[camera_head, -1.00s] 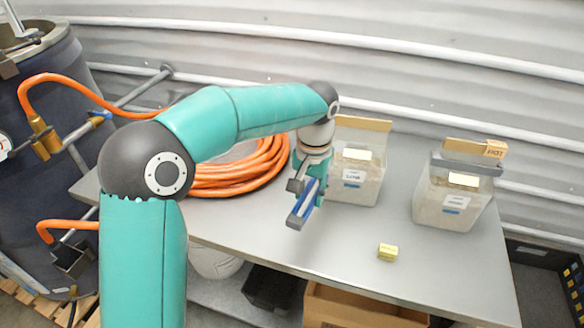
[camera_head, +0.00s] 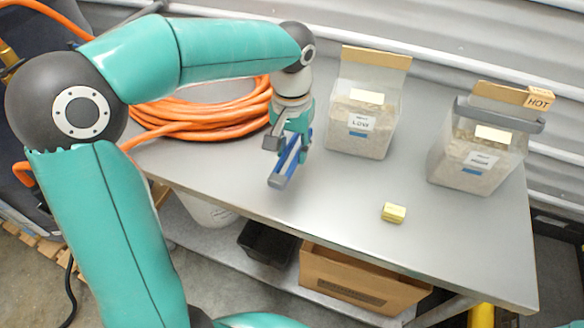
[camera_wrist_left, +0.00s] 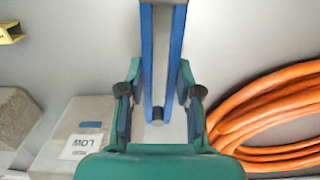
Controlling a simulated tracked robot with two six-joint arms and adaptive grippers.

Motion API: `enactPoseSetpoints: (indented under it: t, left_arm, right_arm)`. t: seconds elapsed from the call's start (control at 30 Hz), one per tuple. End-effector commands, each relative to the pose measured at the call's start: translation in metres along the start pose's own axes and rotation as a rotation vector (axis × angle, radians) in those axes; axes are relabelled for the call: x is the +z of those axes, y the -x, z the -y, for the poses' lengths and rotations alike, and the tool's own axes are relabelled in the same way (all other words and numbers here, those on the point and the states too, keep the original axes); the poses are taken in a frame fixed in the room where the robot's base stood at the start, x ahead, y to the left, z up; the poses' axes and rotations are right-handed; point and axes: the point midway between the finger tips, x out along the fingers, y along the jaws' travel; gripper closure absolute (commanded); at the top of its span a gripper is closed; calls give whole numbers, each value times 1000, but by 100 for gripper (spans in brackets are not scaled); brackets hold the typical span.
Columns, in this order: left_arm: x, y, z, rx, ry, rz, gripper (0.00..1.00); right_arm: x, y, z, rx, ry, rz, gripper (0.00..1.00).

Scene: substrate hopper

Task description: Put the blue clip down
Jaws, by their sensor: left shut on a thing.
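My left gripper (camera_head: 288,146) is shut on the blue clip (camera_head: 284,168), which is long with a pale grey strip between its blue sides. The clip points toward the table's front edge, between the orange hose and the LOW bag. In the left wrist view, the clip (camera_wrist_left: 147,62) runs up from between the fingers (camera_wrist_left: 160,95) over the grey tabletop. I cannot tell whether it touches the table (camera_head: 330,205). My right gripper is out of view.
The LOW bag (camera_head: 360,135) stands open to the right of the clip. The bag with the HOT tag (camera_head: 470,165) has a grey clip (camera_head: 500,114) across its top. A yellow block (camera_head: 393,212) lies in front. An orange hose coil (camera_head: 215,118) lies left. Bare tabletop lies around the clip.

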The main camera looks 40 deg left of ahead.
Motion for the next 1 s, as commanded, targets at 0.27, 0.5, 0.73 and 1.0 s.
enactPoseSetpoints:
  t: [0.27,0.5,0.73,1.0]
  left_arm:
    - [0,-28,1,-1,2,0,98]
    - [1,-59,2,-1,3,3,98]
    - [0,-68,2,0,2,-2,98]
    - [0,-69,2,0,3,-2,59]
  right_arm:
    - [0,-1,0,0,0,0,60]
    - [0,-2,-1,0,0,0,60]
    - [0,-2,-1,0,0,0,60]
    - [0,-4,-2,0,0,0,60]
